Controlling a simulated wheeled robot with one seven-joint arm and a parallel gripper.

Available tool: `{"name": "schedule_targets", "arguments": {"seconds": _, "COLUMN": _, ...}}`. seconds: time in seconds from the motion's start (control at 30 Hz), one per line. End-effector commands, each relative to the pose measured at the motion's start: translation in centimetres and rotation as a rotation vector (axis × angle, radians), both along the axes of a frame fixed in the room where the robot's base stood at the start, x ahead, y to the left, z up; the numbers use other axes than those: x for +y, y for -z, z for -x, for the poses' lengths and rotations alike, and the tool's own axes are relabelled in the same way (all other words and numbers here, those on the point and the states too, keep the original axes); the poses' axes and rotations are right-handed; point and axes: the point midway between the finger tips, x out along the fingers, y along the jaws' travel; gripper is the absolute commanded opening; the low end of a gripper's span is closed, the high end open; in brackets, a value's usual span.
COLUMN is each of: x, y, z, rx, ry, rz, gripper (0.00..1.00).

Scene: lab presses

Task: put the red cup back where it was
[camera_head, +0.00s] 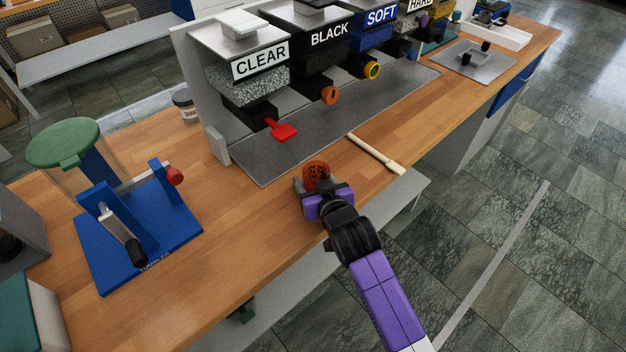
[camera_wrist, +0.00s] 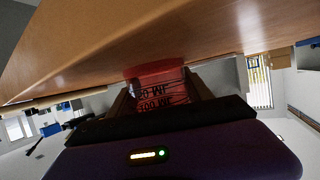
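The red cup (camera_head: 316,170) is see-through with a ribbed look and is at the bench's front edge, in front of the dispenser row. In the wrist view my gripper (camera_wrist: 158,90) hides the cup's near part. I cannot tell whether the cup rests on the wood or is just above it.
Dispensers labelled CLEAR (camera_head: 261,61), BLACK (camera_head: 330,33) and SOFT (camera_head: 381,15) stand behind a grey mat (camera_head: 300,150). A cream stick (camera_head: 376,153) lies to the right. A blue press (camera_head: 140,235) stands left. Bare wood (camera_head: 250,240) lies between press and cup.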

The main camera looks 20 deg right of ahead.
Motion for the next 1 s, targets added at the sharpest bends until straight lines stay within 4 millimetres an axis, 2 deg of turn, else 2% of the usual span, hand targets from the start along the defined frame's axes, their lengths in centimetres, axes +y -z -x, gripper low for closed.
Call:
{"name": "schedule_targets", "arguments": {"seconds": 0.03, "x": 0.0, "y": 0.0, "z": 0.0, "rx": 0.001, "ry": 0.0, "rz": 0.0, "gripper": 0.7}}
{"name": "schedule_targets", "arguments": {"seconds": 0.07, "x": 0.0, "y": 0.0, "z": 0.0, "rx": 0.001, "ry": 0.0, "rz": 0.0, "gripper": 0.76}}
{"name": "schedule_targets", "arguments": {"seconds": 0.47, "x": 0.0, "y": -0.5, "z": 0.1, "rx": 0.0, "ry": 0.0, "rz": 0.0, "gripper": 0.77}}
{"name": "schedule_targets", "arguments": {"seconds": 0.67, "x": 0.2, "y": -1.2, "z": 2.6, "rx": 0.002, "ry": 0.0, "rz": 0.0, "gripper": 0.77}}
{"name": "schedule_targets", "arguments": {"seconds": 1.0, "x": 0.7, "y": -3.7, "z": 8.8, "rx": 0.001, "ry": -0.001, "rz": -0.001, "gripper": 0.77}}
